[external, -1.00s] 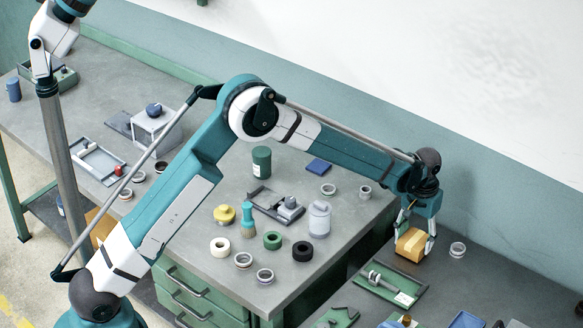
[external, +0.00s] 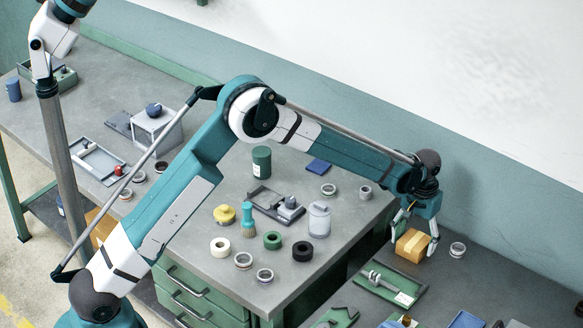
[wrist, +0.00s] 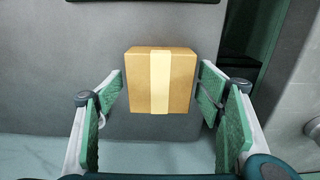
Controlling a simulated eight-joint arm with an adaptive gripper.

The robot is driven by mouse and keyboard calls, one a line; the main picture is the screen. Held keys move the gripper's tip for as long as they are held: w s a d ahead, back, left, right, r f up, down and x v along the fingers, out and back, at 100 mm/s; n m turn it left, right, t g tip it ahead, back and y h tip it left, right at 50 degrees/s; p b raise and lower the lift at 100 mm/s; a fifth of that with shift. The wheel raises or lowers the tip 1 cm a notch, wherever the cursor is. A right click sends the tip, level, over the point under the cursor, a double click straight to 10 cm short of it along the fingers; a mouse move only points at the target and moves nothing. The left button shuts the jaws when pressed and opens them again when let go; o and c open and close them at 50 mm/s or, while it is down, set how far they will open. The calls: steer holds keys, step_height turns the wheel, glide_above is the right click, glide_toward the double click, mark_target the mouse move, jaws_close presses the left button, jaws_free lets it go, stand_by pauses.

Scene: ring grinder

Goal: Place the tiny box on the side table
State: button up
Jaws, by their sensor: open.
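The tiny box (external: 411,243) is a small tan cardboard carton with a pale tape strip. It sits at the back of the lower grey side table (external: 470,275), on the right in the external view. My gripper (external: 416,238) is over it, with one finger on each side. In the wrist view the box (wrist: 160,82) lies between the spread green-padded fingers, with visible gaps on both sides. The gripper is open and holds nothing. The box's underside is hidden, but it appears to rest on the grey top.
A green tray (external: 388,287) with a caliper-like tool lies in front. The higher workbench (external: 300,280) with rings, jars and a brush is to the left. The wall is close behind.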

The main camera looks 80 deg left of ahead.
mark_target(415, 241)
steer(key=shift+r, duration=0.2)
step_height(415, 241, up, 12)
steer(key=p, duration=0.1)
stand_by(0.4)
stand_by(0.5)
steer(key=shift+d, duration=0.1)
steer(key=s+d+r+m+t, duration=0.3)
steer(key=s+d+r+m, duration=0.1)
steer(key=s+d+r, duration=1.75)
steer(key=s+d+m+t, duration=0.1)
steer(key=s+d, duration=0.4)
steer(key=s, duration=0.4)
steer(key=s+d+f+m+t, duration=0.1)
steer(key=s+d+m, duration=0.1)
steer(key=s+d, duration=0.3)
steer(key=s+d+f+m+t, duration=0.1)
steer(key=s+d, duration=0.4)
steer(key=s, duration=0.8)
steer(key=shift+s+d+f+m+t, duration=0.15)
steer(key=shift+d+f+m+t, duration=0.1)
steer(key=shift+d+m+t, duration=0.25)
